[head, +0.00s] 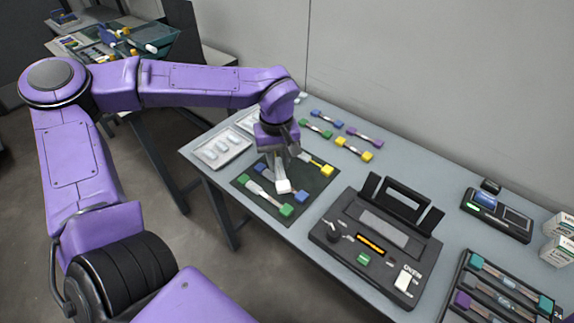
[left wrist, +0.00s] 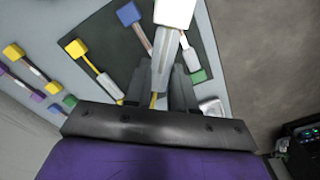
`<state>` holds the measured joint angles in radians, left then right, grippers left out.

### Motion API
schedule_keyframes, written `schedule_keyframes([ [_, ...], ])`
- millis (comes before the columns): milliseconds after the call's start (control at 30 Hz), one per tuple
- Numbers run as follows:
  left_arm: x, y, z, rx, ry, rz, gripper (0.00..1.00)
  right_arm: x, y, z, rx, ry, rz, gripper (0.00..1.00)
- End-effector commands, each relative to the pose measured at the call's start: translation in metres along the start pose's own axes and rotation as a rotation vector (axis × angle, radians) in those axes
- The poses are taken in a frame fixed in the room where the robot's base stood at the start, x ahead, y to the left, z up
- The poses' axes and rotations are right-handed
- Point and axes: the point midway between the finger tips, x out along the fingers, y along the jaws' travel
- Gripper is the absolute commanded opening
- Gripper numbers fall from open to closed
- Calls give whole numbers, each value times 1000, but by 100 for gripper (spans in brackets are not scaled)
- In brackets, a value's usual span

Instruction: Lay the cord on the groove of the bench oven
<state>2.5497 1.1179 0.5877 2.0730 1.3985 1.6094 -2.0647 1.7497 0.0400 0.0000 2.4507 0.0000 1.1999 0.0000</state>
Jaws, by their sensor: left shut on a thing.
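My left gripper (head: 283,168) is shut on a cord with a white end block (head: 283,187), above the dark mat (head: 318,190). The white block (left wrist: 174,12) sticks out past the fingertips in the left wrist view, where the gripper (left wrist: 168,75) also shows. The fingers hide part of this cord, and its other end is not clear. The bench oven (head: 328,238) is a black box to the right of the mat. Its lid (head: 405,200) stands raised, and a grey plate and an orange-lit slot (head: 371,244) show on it. My right gripper is not in view.
Cords with green (head: 286,211), blue (head: 302,196) and yellow (head: 327,170) ends lie on the mat. Several more cords lie behind it. A white tray (head: 220,150) is at the left, a black device (head: 497,215) and a cord rack (head: 500,292) at the right.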

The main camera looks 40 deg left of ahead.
Motion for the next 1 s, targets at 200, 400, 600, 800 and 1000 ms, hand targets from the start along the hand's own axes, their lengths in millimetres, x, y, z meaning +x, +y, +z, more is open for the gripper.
schedule_keyframes([
  [200, -30, -42, 12, -470, -2, 4, 0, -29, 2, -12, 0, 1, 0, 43],
  [400, -29, -50, 21, -652, 3, -5, 0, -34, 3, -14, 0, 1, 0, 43],
  [600, -10, -21, -1, -662, 6, -13, 0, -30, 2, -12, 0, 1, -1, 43],
  [800, 16, 25, -33, -660, 3, -11, 0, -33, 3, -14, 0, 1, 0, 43],
  [1000, 55, 51, -52, -658, 3, -6, 0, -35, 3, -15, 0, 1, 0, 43],
])
